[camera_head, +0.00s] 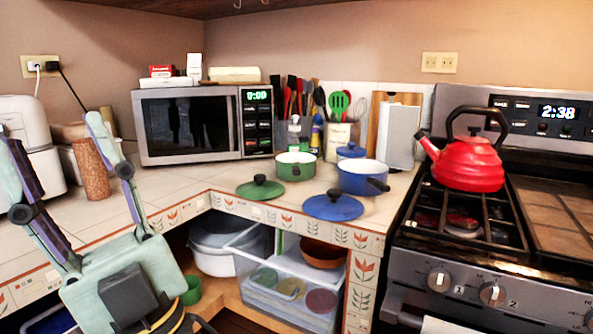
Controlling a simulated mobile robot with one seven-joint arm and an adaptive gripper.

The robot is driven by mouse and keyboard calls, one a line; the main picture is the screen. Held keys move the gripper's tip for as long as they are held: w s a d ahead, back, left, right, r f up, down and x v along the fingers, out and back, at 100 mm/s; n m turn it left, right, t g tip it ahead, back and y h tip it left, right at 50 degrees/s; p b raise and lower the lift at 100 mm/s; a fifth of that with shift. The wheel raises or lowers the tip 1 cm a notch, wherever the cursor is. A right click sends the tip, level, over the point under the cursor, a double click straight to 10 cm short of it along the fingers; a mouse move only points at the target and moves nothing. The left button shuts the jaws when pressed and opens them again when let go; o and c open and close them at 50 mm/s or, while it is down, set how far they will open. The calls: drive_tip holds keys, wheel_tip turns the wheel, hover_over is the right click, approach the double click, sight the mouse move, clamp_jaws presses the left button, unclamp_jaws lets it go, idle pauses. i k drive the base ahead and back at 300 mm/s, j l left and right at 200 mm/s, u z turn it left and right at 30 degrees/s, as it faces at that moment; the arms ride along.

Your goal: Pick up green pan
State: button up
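The green pan (296,168) stands upright on the tiled corner counter in front of the microwave, with a pale inside. A green lid (260,188) with a dark knob lies on the counter to its front left. My gripper (53,133) is at the left of the head view, with its two fingers spread wide apart. Nothing is between the fingers that I can see as held. The gripper is well to the left of the pan and appears nearer the camera.
A blue pan (363,178) stands just right of the green pan, with a blue lid (333,206) in front. The microwave (190,125) and utensils (305,98) stand behind. A red kettle (468,163) sits on the stove at right.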

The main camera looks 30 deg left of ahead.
sight(290, 166)
drive_tip(key=i+j+z, duration=0.2)
drive_tip(key=i+j, duration=0.15)
drive_tip(key=j, duration=0.25)
drive_tip(key=i+j+z, duration=0.15)
drive_tip(key=j, duration=0.2)
drive_tip(key=i+j+z, duration=0.1)
drive_tip(key=j, duration=0.25)
drive_tip(key=i+l, duration=0.05)
